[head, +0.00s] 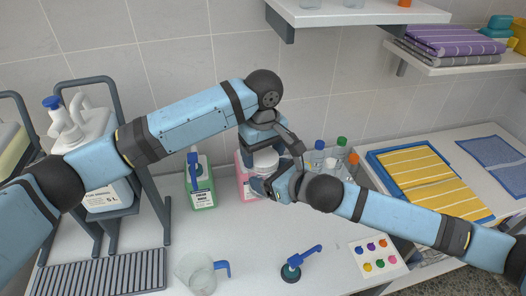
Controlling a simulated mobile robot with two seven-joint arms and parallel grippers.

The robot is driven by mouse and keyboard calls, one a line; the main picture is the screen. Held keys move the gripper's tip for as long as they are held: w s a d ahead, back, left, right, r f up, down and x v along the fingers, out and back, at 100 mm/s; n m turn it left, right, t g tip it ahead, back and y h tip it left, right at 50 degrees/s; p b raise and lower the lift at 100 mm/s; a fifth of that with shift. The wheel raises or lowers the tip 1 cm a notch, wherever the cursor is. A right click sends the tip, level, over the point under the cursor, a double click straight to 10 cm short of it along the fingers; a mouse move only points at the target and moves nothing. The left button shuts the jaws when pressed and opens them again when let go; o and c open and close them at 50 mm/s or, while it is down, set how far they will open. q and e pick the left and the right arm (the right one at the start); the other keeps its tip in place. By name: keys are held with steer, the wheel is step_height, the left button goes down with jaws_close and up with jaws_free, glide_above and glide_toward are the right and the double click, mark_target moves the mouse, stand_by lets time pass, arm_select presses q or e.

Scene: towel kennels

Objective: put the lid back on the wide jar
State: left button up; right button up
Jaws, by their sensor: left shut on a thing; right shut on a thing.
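A white, round, wide jar (265,161) shows between my two grippers at the middle of the counter, partly hidden by them. My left gripper (284,150) reaches down from above, shut at the jar's top, where the lid would be; the lid cannot be made out apart from the jar. My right gripper (262,188) comes in from the right and is shut on the jar low on its side. Whether the lid sits flat on the rim cannot be seen.
A pink container (243,180) stands close behind the jar, a green bottle (201,185) to its left. Several bottles (318,155) stand at the right. A clear jug (196,273), a blue-handled tool (292,270) and a dotted card (377,255) lie in front; the counter between is clear.

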arm_select(q)
steer(key=o, duration=0.9)
steer(key=shift+r, duration=2.3)
steer(key=shift+c, duration=1.4)
steer(key=n, duration=0.1)
steer(key=r+n, duration=0.1)
steer(key=n, duration=0.2)
steer(key=shift+r+n, duration=0.25)
steer(key=shift+n, duration=0.05)
steer(key=n, duration=0.2)
steer(key=r+n, duration=0.1)
steer(key=n, duration=0.2)
steer(key=shift+s+r+n, duration=0.1)
steer(key=shift+r+n, duration=0.25)
steer(key=shift+n, duration=0.05)
